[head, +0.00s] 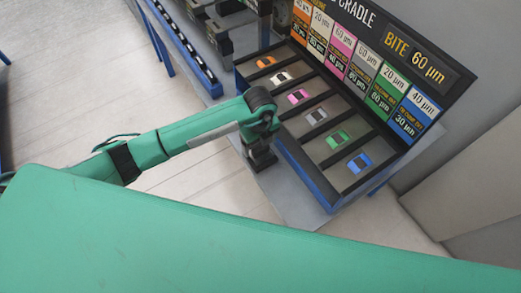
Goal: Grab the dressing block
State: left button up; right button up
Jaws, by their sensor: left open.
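No dressing block can be told apart for certain in the head view. A dark tray with a blue front (322,192) is split into lanes, each holding a small coloured piece with a dark middle: orange (265,62), white (281,76), pink (298,97), grey (316,116), green (338,139) and blue (359,162). My left gripper (263,165) points down at the tray's near front edge, beside the lanes. It is open, with nothing seen between its fingers; the fingertips are small and dark. My right gripper is not in view.
A signboard (378,45) with coloured micron labels stands behind the tray. A grey table (290,207) carries the tray. A blue-edged rail (182,45) and dark fixtures (215,35) stand at the upper left. Pale floor shows at left.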

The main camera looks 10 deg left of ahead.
aim_at(261, 147)
pick_arm(q)
jog(key=shift+w+d+f+p, duration=0.15)
jog(key=shift+f+p, duration=0.15)
jog(key=shift+f, duration=1.45)
jog(key=c, duration=1.4)
jog(key=shift+w+r, duration=0.1)
jog(key=shift+r, duration=0.1)
